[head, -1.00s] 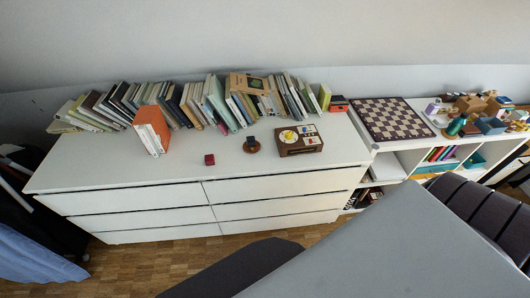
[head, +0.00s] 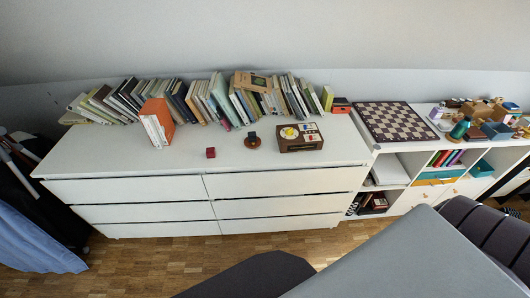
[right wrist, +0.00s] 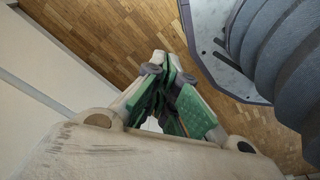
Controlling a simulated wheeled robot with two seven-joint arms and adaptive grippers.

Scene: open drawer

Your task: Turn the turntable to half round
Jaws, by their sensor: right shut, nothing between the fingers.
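On top of the white dresser (head: 110,155) stands a small brown round disc (head: 253,145) with a dark block on it. To its right is a brown box (head: 288,148) with a pale and yellow round plate (head: 289,133) and small light panels on top. I cannot tell for sure which of these two is the turntable. My right gripper (right wrist: 172,98) shows only in the right wrist view, with green-padded fingers drawn together and empty. It is over the wooden floor, with no turntable in that view. My left gripper is not in view.
A small red cube (head: 211,153) and an orange-and-white book block (head: 157,122) stand on the dresser. A row of books (head: 190,102) lines the wall behind. A checkered board (head: 395,121) lies on the shelf unit at right. The dresser's front strip is clear.

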